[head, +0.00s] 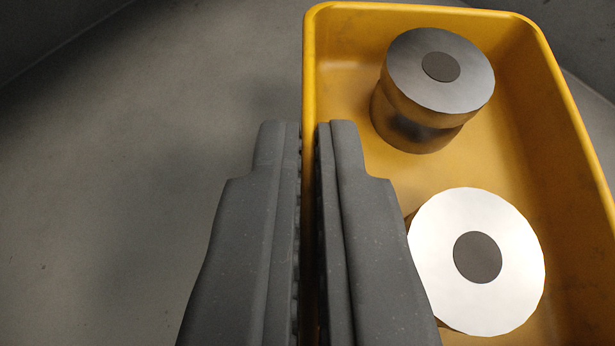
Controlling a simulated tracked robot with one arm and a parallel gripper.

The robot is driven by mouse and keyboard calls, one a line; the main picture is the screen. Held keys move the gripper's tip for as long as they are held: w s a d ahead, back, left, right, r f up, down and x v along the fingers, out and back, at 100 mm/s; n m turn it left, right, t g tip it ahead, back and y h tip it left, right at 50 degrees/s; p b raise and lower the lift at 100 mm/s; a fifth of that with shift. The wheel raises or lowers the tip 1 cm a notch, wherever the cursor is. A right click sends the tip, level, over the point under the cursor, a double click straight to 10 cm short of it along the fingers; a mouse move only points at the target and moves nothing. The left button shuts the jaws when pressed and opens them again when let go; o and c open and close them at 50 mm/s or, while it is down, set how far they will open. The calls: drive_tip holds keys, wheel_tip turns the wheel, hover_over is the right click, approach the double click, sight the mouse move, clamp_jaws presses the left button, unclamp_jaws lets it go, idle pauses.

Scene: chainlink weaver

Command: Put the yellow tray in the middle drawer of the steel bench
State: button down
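The yellow tray (545,130) fills the right half of the head view. Two metal cylinders stand in it: one at the far end (410,80) and a brighter one nearer (432,250), each with a dark round centre. My gripper (309,130) is shut on the tray's left wall, with one finger outside and one inside. The fingers hide part of that wall and the left side of the nearer cylinder. The near end of the tray is out of the picture. The steel bench and its drawers are not in view.
A grey concrete floor (130,170) lies to the left and is clear. A dark surface (45,30) rises at the top left. Another dark area (585,35) shows at the top right, beyond the tray.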

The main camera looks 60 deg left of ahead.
drive_tip(key=shift+f, duration=0.2)
drive_tip(key=c, duration=1.6)
unclamp_jaws()
drive_tip(key=shift+c, duration=0.2)
drive_tip(key=shift+r, duration=0.55)
drive_tip(key=p+v, duration=0.2)
drive_tip(key=v, duration=1)
drive_tip(key=shift+p, duration=0.4)
